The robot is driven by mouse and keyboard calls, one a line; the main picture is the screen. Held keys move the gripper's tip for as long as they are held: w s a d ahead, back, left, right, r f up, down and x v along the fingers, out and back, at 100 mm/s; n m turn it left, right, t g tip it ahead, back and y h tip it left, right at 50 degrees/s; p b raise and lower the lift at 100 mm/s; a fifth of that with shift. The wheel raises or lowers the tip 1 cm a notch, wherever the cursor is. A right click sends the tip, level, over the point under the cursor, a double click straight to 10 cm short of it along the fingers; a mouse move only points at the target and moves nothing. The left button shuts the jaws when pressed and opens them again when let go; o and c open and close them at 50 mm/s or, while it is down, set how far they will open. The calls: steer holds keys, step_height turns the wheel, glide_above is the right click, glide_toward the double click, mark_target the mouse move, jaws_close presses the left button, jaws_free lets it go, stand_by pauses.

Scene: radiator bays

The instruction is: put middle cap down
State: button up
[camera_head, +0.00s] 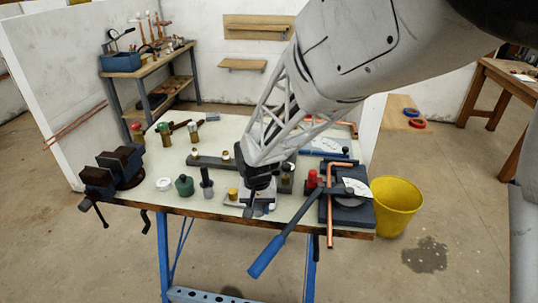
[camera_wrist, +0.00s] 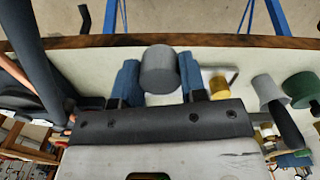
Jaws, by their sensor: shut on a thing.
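My gripper (camera_head: 258,190) is low over the front middle of the workbench. In the wrist view its two blue-padded fingers (camera_wrist: 159,82) are shut on a grey round cap (camera_wrist: 159,70). The cap sits between the pads, with its flat round face towards the camera. Below it the pale bench top shows; whether the cap touches anything there I cannot tell. In the head view my gripper and wrist largely hide the held cap. A small brass piece (camera_head: 233,193) stands just left of my gripper on a light metal plate and also shows in the wrist view (camera_wrist: 220,85).
A white round piece (camera_head: 164,184), a green knob-like piece (camera_head: 184,186) and a grey-topped dark piece (camera_head: 206,178) stand to the left. A vise (camera_head: 113,172) is at the left edge. A pipe bender with a blue handle (camera_head: 267,256) and a red piece (camera_head: 312,178) are to the right.

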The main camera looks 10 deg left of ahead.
steer(key=w+a, duration=0.1)
steer(key=w, duration=0.2)
steer(key=w+a, duration=0.2)
steer(key=w, duration=0.1)
steer(key=w+a+f, duration=0.1)
steer(key=w+a, duration=0.1)
steer(key=w, duration=0.1)
steer(key=shift+w+a, duration=0.2)
steer(key=shift+a, duration=0.05)
steer(key=shift+f, duration=1.75)
steer(key=shift+f, duration=0.15)
steer(key=o, duration=0.8)
steer(key=shift+c, duration=0.2)
step_height(320, 180, up, 12)
